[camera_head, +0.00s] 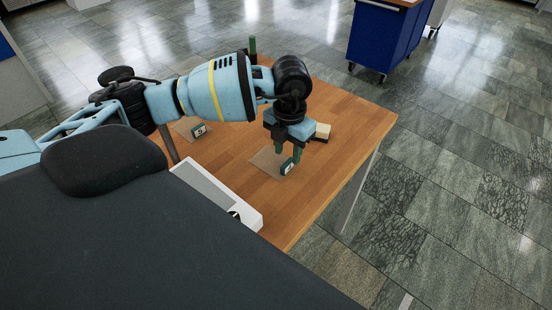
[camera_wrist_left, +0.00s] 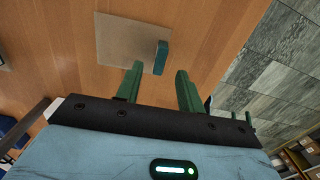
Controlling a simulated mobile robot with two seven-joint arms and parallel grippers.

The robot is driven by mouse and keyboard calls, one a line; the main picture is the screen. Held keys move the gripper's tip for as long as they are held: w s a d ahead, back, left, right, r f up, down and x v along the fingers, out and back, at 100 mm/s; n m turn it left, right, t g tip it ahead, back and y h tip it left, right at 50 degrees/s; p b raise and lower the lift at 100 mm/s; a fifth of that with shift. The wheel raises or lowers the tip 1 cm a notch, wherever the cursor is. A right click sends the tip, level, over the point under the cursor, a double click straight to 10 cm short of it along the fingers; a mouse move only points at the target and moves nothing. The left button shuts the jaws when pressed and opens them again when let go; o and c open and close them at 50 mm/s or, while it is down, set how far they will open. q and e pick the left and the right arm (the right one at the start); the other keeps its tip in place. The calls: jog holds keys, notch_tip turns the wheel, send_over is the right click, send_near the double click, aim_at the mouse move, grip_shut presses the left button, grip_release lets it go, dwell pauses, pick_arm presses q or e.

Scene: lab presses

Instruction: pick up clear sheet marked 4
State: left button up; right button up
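A clear sheet (camera_head: 264,161) with a dark teal tag (camera_head: 288,166) at its edge lies flat on the wooden table; the number on the tag is too small to read. My left gripper (camera_head: 288,153) points down over this tag. In the left wrist view the gripper (camera_wrist_left: 159,69) is open, with the tag (camera_wrist_left: 161,57) just beyond and between its fingertips, and the sheet (camera_wrist_left: 125,38) to the left. A second sheet (camera_head: 184,126) with a similar tag (camera_head: 198,130) lies farther left, partly behind my arm. My right gripper is not clearly seen.
A white and grey device (camera_head: 216,190) stands at the table's near-left edge. A green upright thing (camera_head: 252,46) shows behind my arm. The table's (camera_head: 330,170) right part is bare. A blue cabinet (camera_head: 385,35) stands beyond.

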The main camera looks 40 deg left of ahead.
aim_at(288, 163)
pick_arm(q)
jog(key=shift+w+f, duration=0.1)
jog(key=shift+f, duration=1.65)
grip_shut()
